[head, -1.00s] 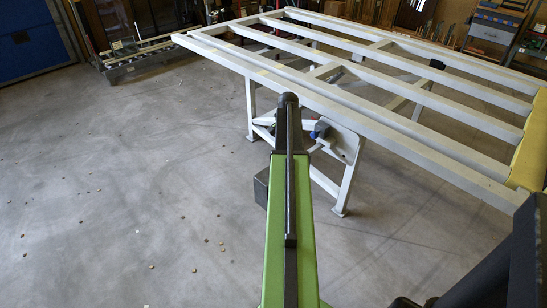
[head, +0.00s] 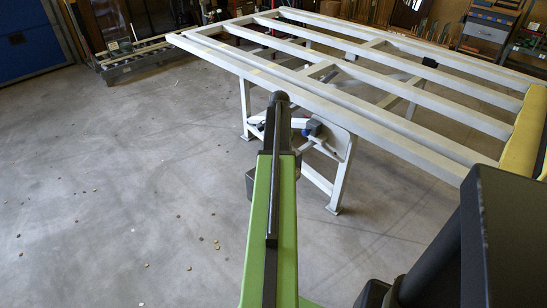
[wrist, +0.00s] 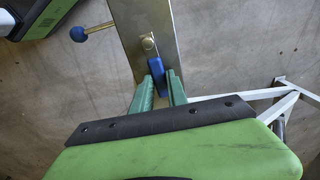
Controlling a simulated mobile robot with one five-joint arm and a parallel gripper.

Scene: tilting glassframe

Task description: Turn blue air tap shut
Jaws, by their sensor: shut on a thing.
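The blue air tap (wrist: 158,74) shows in the wrist view as a flat blue handle below a brass fitting (wrist: 148,43) on a grey metal plate. Its handle points down in the picture, slightly tilted. My gripper (wrist: 161,82) has its two green fingers on either side of the handle's lower end and is shut on it. The handle's tip is partly hidden between the fingers. In the head view my arm hides the gripper and the tap.
A lever with a blue ball knob (wrist: 78,33) stands left of the tap in the wrist view. The pale tilting frame (head: 400,140) spans the right of the head view, its legs near my arm. Open concrete floor (head: 110,170) lies to the left.

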